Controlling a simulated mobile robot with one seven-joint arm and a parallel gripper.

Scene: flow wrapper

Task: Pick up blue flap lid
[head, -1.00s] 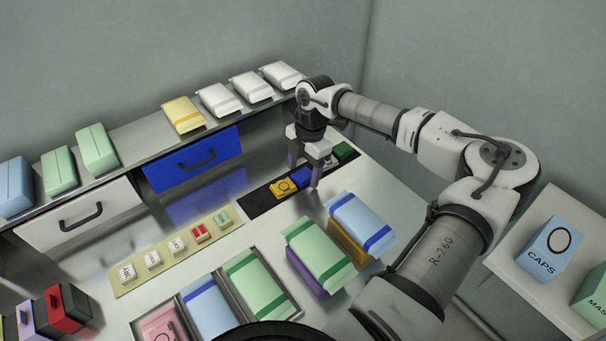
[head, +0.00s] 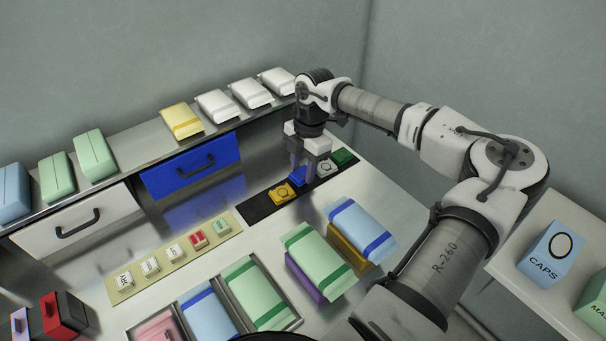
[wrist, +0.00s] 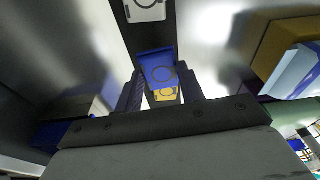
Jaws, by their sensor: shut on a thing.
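The blue flap lid (head: 299,176) is a small blue block on the black strip (head: 258,207), between a yellow lid (head: 282,192) and a white lid (head: 325,168). My gripper (head: 303,172) is down over it, with its fingers shut on its two sides. I cannot tell whether the blue lid still touches the strip.
A green lid (head: 344,157) ends the strip. A blue drawer (head: 191,168) and a shelf of packs are behind. A beige strip (head: 186,259) with small labelled blocks lies left.

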